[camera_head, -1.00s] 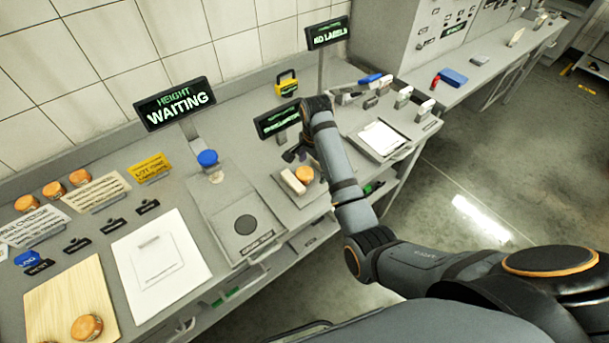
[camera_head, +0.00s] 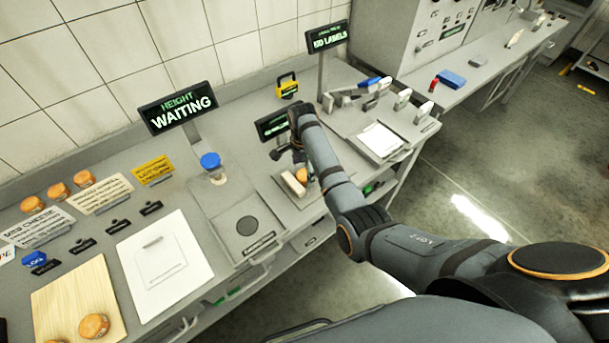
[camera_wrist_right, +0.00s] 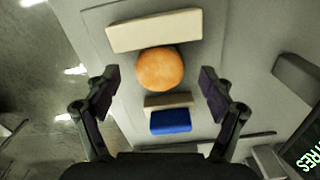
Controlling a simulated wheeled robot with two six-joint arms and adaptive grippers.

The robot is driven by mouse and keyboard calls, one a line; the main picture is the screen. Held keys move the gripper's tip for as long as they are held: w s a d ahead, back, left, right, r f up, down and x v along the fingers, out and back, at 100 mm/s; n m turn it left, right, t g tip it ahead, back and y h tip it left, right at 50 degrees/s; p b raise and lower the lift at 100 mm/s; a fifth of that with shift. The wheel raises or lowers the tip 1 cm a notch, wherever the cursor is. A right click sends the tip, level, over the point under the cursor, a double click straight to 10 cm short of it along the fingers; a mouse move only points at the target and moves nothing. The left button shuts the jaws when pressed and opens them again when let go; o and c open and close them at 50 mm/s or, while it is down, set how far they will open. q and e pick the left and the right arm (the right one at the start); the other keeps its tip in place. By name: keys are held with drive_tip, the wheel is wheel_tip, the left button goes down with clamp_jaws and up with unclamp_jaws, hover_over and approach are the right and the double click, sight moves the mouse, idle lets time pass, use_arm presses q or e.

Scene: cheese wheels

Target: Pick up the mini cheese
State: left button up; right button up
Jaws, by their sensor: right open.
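An orange round cheese (camera_wrist_right: 160,68) lies between two pale blocks in the right wrist view. In the head view this cheese (camera_head: 303,174) shows partly behind my right arm, beside a pale block (camera_head: 292,184). My right gripper (camera_wrist_right: 158,88) is open, its two dark fingers spread left and right of the cheese with gaps on both sides. In the head view the right gripper (camera_head: 284,150) is small and partly hidden by its wrist, above the fixture. I cannot tell its exact height. My left gripper is not clearly seen.
A long pale block (camera_wrist_right: 153,30) and a beige block with a blue part (camera_wrist_right: 170,120) flank the cheese. More orange cheeses (camera_head: 58,191) stand at the left, and others lie on a wooden board (camera_head: 60,290). A sign (camera_head: 180,107) reads "HEIGHT WAITING".

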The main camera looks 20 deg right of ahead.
sight(304, 174)
drive_tip(key=shift+d+f, duration=0.1)
drive_tip(key=shift+f, duration=1.4)
drive_tip(key=c, duration=1.3)
drive_tip(key=shift+r, duration=0.15)
